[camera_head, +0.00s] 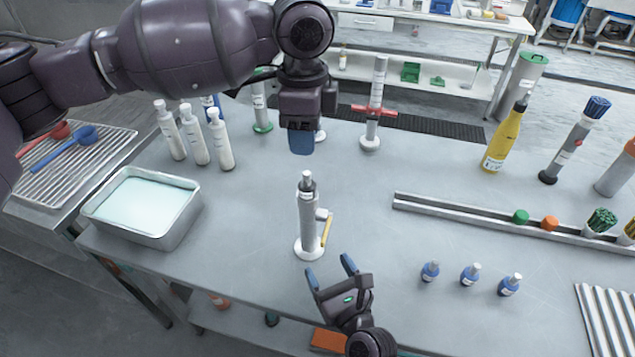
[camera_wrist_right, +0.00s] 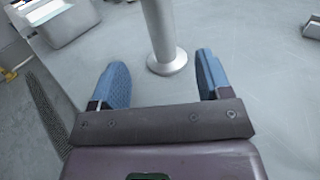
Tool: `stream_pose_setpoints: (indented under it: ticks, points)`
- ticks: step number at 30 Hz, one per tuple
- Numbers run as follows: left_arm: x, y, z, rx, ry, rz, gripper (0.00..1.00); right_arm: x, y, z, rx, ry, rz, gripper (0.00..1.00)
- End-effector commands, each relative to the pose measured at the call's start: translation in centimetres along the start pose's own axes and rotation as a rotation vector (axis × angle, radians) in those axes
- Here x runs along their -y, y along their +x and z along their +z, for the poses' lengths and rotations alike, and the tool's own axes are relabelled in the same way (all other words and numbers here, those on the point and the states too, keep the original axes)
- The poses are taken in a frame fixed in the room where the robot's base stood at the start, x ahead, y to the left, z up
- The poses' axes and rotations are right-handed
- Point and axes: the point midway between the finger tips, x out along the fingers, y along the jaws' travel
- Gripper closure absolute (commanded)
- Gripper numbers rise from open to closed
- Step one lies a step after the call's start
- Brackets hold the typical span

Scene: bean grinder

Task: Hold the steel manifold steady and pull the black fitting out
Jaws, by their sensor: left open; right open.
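The steel manifold (camera_head: 309,222) stands upright on a round base in the middle of the table. The black fitting (camera_head: 307,182) sits in its top. My left gripper (camera_head: 301,150) is above the fitting, pointing down and apart from it. Its blue fingers overlap in this view. My right gripper (camera_head: 329,271) is open and empty, low in front of the manifold's base. In the right wrist view, the manifold's lower part (camera_wrist_right: 163,35) stands ahead of the gap between the spread blue fingers (camera_wrist_right: 162,78), not between them. The fitting is out of that view.
A yellow stick-like part (camera_head: 326,231) is beside the manifold. A metal tray (camera_head: 182,228) of pale liquid stands left, near white bottles (camera_head: 193,134). Small blue bottles (camera_head: 469,274) stand right, in front of a metal rail (camera_head: 450,214). A stand with red handles (camera_head: 374,108) is behind.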

Motion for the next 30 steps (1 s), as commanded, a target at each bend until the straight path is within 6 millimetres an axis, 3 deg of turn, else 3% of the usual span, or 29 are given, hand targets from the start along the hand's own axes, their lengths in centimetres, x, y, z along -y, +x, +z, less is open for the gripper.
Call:
stream_pose_setpoints:
  ticks: [18, 30]
  points:
    - [0.1, 0.0, -0.1, -0.004, 0.001, -0.004, 0.57, 0.0, 8.7, 0.0, 0.001, -0.001, 0.0, 0.29]
    - [0.1, 0.0, -0.1, -0.004, 0.001, -0.004, 0.57, 0.0, 10.4, 0.0, 0.0, 0.0, 0.0, 0.29]
